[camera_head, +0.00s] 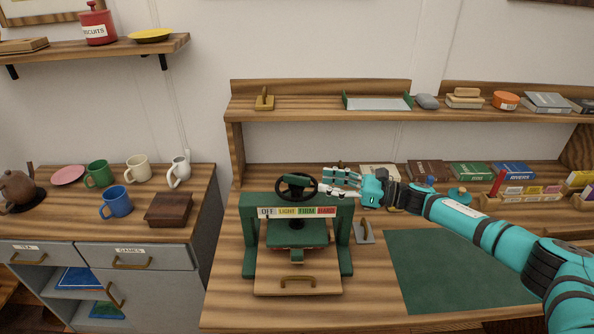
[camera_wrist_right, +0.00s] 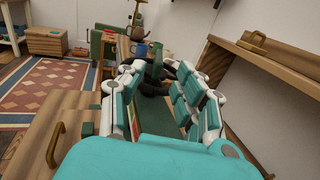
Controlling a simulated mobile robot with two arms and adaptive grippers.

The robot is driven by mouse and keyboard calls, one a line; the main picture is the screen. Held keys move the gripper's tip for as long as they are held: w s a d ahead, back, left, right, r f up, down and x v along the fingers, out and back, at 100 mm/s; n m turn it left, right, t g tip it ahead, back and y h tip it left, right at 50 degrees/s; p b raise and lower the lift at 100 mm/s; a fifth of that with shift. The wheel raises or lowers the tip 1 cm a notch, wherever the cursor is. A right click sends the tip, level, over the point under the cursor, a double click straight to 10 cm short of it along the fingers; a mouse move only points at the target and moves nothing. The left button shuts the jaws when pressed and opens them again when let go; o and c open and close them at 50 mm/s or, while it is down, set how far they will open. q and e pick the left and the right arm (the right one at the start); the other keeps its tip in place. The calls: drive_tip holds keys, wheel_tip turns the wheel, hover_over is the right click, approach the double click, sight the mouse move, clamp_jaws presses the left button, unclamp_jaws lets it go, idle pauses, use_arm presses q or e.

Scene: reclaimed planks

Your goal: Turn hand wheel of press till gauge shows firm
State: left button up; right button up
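The press (camera_head: 247,232) has a green frame and stands on the bench in the head view. Its black hand wheel (camera_head: 282,190) sits on top. The gauge strip (camera_head: 297,212) below reads OFF, LIGHT, FIRM and HARD; I cannot make out a pointer. My right gripper (camera_head: 328,183) is at the wheel's right side, its fingers pointing left toward the rim. In the right wrist view the fingers (camera_wrist_right: 158,98) stand apart, with the dark wheel (camera_wrist_right: 152,88) at their tips. Whether they touch it is unclear. My left gripper is not in view.
A wooden board with a brass handle (camera_head: 298,283) lies in the press. A grey trowel-like tool (camera_head: 364,232) is just right of it. A green mat (camera_head: 450,268) covers the bench to the right, under my right arm. Books (camera_head: 470,172) and shelves (camera_head: 320,117) are behind.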

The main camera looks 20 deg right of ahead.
sight(297, 176)
drive_tip(key=p+x, duration=0.2)
drive_tip(key=x, duration=0.5)
drive_tip(key=shift+w+a+r, duration=0.1)
drive_tip(key=shift+w+a, duration=0.1)
drive_tip(key=shift+a, duration=0.15)
drive_tip(key=shift+w+a, duration=0.3)
drive_tip(key=shift+a, duration=0.15)
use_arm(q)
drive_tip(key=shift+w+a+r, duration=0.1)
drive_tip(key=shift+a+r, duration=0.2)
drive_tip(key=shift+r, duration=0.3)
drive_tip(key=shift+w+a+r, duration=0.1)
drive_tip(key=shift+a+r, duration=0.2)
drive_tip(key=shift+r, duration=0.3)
use_arm(e)
clamp_jaws()
